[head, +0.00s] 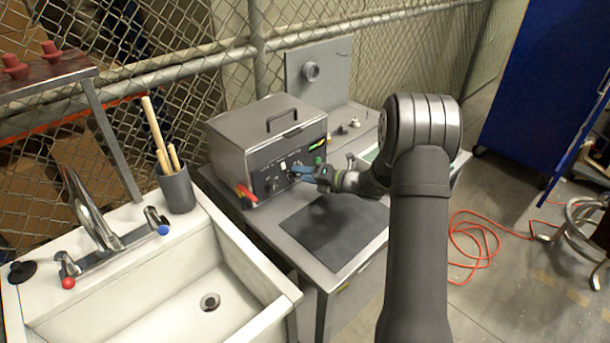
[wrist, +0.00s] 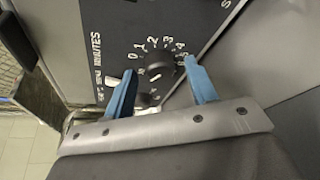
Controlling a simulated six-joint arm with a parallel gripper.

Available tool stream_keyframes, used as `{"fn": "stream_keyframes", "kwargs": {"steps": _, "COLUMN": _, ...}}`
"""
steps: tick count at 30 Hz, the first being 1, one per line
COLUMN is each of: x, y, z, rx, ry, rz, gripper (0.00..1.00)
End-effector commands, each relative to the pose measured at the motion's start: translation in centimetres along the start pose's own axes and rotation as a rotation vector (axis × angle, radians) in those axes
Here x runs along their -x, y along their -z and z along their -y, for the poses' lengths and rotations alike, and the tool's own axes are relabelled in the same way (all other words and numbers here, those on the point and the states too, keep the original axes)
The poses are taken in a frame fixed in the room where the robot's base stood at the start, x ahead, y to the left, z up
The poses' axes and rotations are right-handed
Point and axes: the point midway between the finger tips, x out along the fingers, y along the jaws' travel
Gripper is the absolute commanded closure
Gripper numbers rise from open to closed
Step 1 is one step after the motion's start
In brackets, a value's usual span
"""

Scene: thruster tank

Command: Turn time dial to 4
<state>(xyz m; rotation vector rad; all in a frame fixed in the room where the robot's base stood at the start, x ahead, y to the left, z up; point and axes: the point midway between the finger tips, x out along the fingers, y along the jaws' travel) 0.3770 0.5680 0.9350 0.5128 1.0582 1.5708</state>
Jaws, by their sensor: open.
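The time dial (wrist: 158,64) is a round black knob on a dark panel with white numbers around it and the word MINUTES beside it, seen in the wrist view. My gripper (wrist: 158,72) is open, with one blue finger on each side of the dial. The right finger is close to the dial's edge; I cannot tell whether it touches. In the head view my gripper (head: 296,172) is at the front panel of the grey metal box (head: 262,135), and the dial is too small to make out. The dial's pointer setting is not clear.
A red-handled item (head: 246,192) is at the box's left front corner. A dark mat (head: 333,230) lies on the bench before the box. A white sink (head: 150,285) and a cup of wooden sticks (head: 177,188) are to the left. A wire fence runs behind.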

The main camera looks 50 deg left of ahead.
Motion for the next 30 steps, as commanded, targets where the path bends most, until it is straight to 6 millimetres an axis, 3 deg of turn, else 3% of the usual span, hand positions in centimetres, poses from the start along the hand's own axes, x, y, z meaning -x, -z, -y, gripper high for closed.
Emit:
{"fn": "stream_keyframes", "kwargs": {"steps": 8, "x": -0.2, "y": -0.02, "z": 0.01, "rx": 0.0, "ry": 0.0, "rz": 0.001, "gripper": 0.48}}
{"fn": "stream_keyframes", "kwargs": {"steps": 15, "x": -0.17, "y": -0.01, "z": 0.02, "rx": 0.0, "ry": 0.0, "rz": 0.001, "gripper": 0.91}}
{"fn": "stream_keyframes", "kwargs": {"steps": 30, "x": -0.14, "y": 0.03, "z": -0.12, "rx": 0.11, "ry": 0.042, "rz": 0.003, "gripper": 0.93}}
